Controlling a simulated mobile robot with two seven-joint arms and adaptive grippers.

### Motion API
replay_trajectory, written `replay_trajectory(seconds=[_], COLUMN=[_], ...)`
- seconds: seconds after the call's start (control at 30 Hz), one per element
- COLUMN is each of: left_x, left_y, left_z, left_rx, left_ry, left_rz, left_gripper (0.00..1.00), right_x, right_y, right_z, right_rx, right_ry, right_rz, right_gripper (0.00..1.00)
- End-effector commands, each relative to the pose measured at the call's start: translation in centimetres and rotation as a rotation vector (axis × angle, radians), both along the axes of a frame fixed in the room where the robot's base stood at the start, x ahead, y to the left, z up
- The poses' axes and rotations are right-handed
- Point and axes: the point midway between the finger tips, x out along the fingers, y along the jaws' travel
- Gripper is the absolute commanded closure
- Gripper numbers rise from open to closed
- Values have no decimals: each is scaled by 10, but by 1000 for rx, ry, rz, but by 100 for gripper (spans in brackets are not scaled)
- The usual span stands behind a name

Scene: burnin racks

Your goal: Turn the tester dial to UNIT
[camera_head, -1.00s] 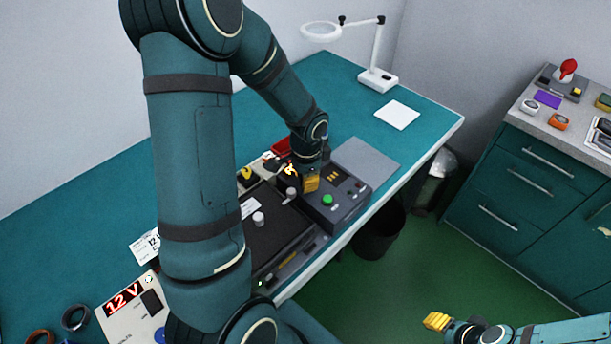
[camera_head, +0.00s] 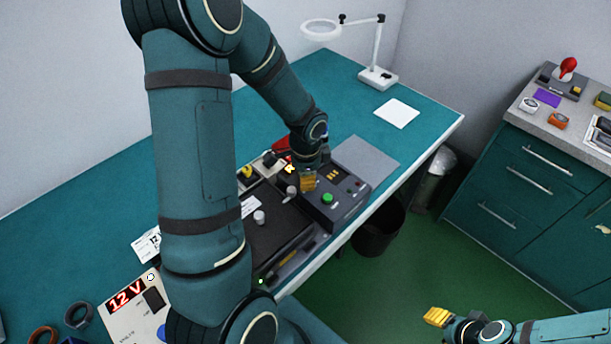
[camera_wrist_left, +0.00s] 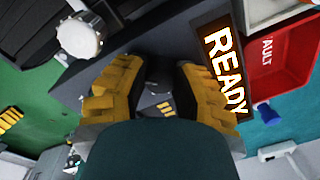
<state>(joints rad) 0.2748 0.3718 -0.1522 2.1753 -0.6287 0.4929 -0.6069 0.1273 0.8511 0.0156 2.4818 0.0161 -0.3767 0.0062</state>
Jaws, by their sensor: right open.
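The tester (camera_head: 345,205) is a dark grey box with a green button, yellow marks and a small red light, near the front edge of the teal bench. My left gripper (camera_head: 308,184) is over its left part, pointing down. In the left wrist view, the fingers of my left gripper (camera_wrist_left: 160,85) are apart, with dark panel and yellow marks between them. A READY display (camera_wrist_left: 222,70) is lit beside the right finger. I cannot make out the dial or its setting. My right gripper (camera_head: 437,317) is open and empty, over the green floor.
A black tray-like unit with pale knobs (camera_head: 259,217) sits left of the tester. A red FAULT bin (camera_wrist_left: 285,55) is close by. A power supply reading 12 V (camera_head: 125,296) is at the lower left. A magnifier lamp (camera_head: 377,77) and white sheet (camera_head: 397,113) stand farther back.

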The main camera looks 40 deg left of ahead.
Motion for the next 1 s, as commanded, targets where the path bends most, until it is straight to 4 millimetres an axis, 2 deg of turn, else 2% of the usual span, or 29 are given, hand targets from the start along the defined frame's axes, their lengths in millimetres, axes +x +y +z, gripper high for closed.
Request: replay_trajectory(seconds=[0.03,0.07,0.1,0.67,0.87,1.0], left_x=[0,0,0,0,0,0], left_y=[-1,-1,-1,0,0,0], left_z=[-1,-1,-1,0,-1,-2], left_rx=[-1,-1,-1,0,1,1], left_ry=[1,1,1,0,-1,0], left_rz=[-2,-2,-1,15,150,316], left_gripper=[55,44,39,39,39,39], right_x=[0,0,0,0,0,0], right_y=[0,0,0,0,0,0], right_z=[0,0,0,-1,-7,-13], right_rx=[0,0,0,0,0,0], right_ry=[0,0,0,0,0,0], right_rz=[0,0,0,0,0,0], right_gripper=[53,53,53,53,53,53])
